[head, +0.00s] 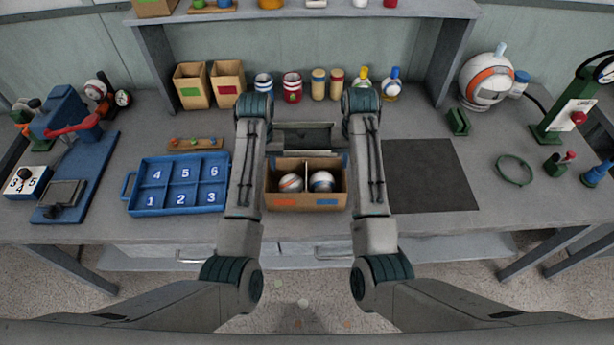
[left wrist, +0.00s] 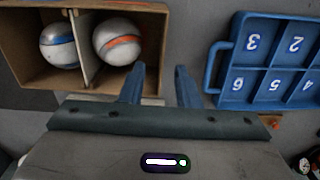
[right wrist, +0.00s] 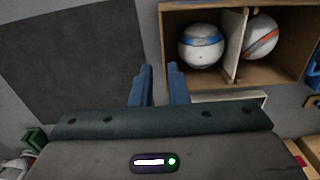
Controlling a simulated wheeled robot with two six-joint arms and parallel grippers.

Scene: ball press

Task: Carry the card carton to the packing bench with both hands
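The card carton (head: 306,203) is an open brown box at the front middle of the grey bench. A divider splits it into two compartments. A white ball with an orange stripe (head: 291,183) is in the left one, and a white ball with a blue stripe (head: 321,181) in the right one. My left gripper (left wrist: 160,80) is open at the carton's left wall, its fingers apart on either side of the wall's line. My right gripper (right wrist: 160,80) is open likewise at the right wall. Contact cannot be told. No separate packing bench is identifiable.
A blue numbered tray (head: 149,208) lies left of the carton. A dark mat (head: 432,175) right of it is bare. Cartons, jars and bottles line the back. A blue press (head: 62,115) stands far left, a green-based device (head: 560,120) far right.

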